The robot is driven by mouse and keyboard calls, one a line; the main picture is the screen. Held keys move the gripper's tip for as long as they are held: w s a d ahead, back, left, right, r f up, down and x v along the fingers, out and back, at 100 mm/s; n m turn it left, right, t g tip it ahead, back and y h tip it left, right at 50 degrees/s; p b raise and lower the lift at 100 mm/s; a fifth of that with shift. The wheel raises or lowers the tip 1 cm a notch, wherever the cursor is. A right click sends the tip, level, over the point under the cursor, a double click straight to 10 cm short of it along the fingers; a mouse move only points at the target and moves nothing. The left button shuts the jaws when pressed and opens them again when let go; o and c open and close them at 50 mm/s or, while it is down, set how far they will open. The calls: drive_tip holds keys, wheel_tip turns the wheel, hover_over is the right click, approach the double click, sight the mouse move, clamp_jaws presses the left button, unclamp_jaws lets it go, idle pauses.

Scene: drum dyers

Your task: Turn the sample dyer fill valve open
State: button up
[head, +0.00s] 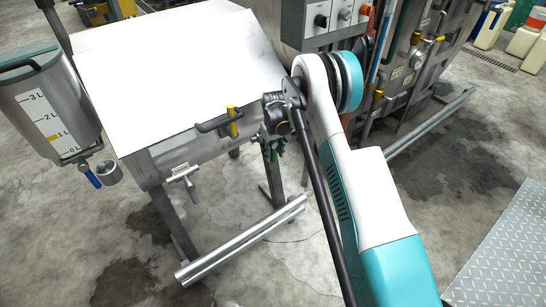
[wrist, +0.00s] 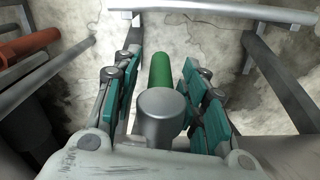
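The sample dyer is a steel box with a pale sloping lid (head: 180,65) on tubular legs, left of centre in the head view. In the wrist view a valve with a green handle (wrist: 160,70) and a grey round stem cap (wrist: 162,112) lies between my fingers. I take it for the fill valve; no label on it is readable. My gripper (wrist: 161,78) is open around the handle, with teal pads on both sides and visible gaps. In the head view my gripper (head: 277,138) is at the dyer's front right corner, and my wrist hides most of the valve.
A yellow grip (head: 232,121) on a dark bar and a small T-handled valve (head: 187,180) are on the dyer front. A measuring vessel (head: 50,105) with a blue lever (head: 91,176) stands left. A steel foot rail (head: 240,241) runs below. A control box (head: 335,18) and pipes stand behind.

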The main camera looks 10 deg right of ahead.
drive_tip(key=shift+f, duration=0.65)
clamp_jaws()
drive_tip(key=shift+w+d+r+t+h, duration=0.15)
drive_tip(key=shift+d+t+h, duration=0.2)
drive_tip(key=shift+h, duration=0.35)
drive_tip(key=shift+w+d+t+h, duration=0.1)
drive_tip(key=shift+d+t+h, duration=0.2)
drive_tip(key=shift+h, duration=0.4)
